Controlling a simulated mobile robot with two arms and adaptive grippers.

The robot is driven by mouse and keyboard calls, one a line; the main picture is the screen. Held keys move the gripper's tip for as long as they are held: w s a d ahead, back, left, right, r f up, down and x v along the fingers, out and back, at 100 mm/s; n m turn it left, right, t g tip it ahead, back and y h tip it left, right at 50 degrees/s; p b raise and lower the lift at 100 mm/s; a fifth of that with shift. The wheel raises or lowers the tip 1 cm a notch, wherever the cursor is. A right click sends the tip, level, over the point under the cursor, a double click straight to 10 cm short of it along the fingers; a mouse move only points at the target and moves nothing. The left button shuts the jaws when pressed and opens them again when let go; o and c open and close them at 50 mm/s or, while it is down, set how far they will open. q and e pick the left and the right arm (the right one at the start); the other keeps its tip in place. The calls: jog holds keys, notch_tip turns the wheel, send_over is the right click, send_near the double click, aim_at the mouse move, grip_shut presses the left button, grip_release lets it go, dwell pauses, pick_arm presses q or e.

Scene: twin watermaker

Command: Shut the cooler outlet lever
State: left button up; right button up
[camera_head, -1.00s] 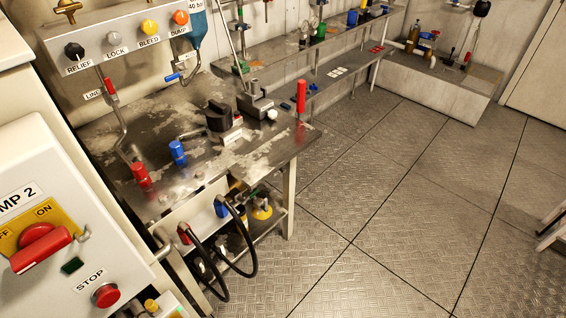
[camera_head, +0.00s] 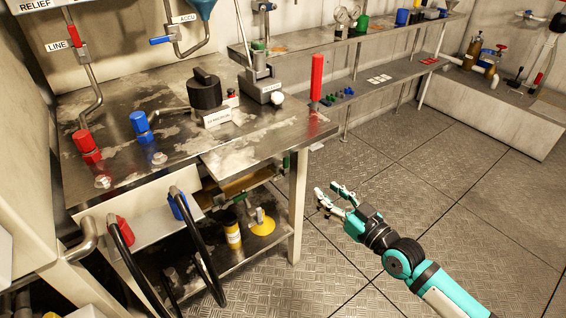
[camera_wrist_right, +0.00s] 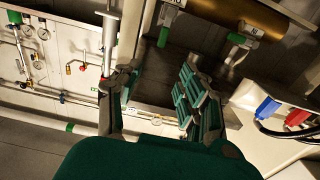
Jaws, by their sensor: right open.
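My right gripper (camera_head: 334,197) is open and empty, to the right of the workbench's near right leg in the head view. Its spread fingers also show in the wrist view (camera_wrist_right: 160,88). A brass cylinder, seemingly the cooler (camera_wrist_right: 235,15), lies along the top of the wrist view and shows partly under the bench in the head view (camera_head: 247,184). Two green-handled levers hang at it in the wrist view, one at left (camera_wrist_right: 164,36) and one at right (camera_wrist_right: 237,39). Their tags are too small to read, so I cannot tell which is the outlet. The fingers appear apart from both.
The steel workbench (camera_head: 150,100) stands at left with a red upright handle (camera_head: 317,78) near its right edge. Black hoses (camera_head: 200,250) hang in front of its lower shelf. A yellow-based item (camera_head: 262,224) stands on that shelf. The floor at right is clear.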

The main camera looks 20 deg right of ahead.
jog(key=b, duration=0.2)
send_near(287, 158)
jog(key=x, duration=0.5)
jog(key=shift+w, duration=0.15)
jog(key=x, duration=0.4)
jog(key=shift+w+a, duration=0.1)
jog(key=shift+w, duration=0.25)
jog(key=shift+w+a+b, duration=0.1)
jog(key=shift+w+b, duration=0.15)
jog(key=shift+b, duration=0.05)
pick_arm(q)
jog(key=w+t, duration=0.1)
jog(key=w+d+t, duration=0.1)
jog(key=w, duration=0.3)
jog(key=shift+d+t+h, duration=0.25)
jog(key=shift+t+h, duration=0.05)
jog(key=shift+t, duration=0.1)
pick_arm(e)
grip_shut()
pick_arm(q)
jog(key=shift+f, duration=0.1)
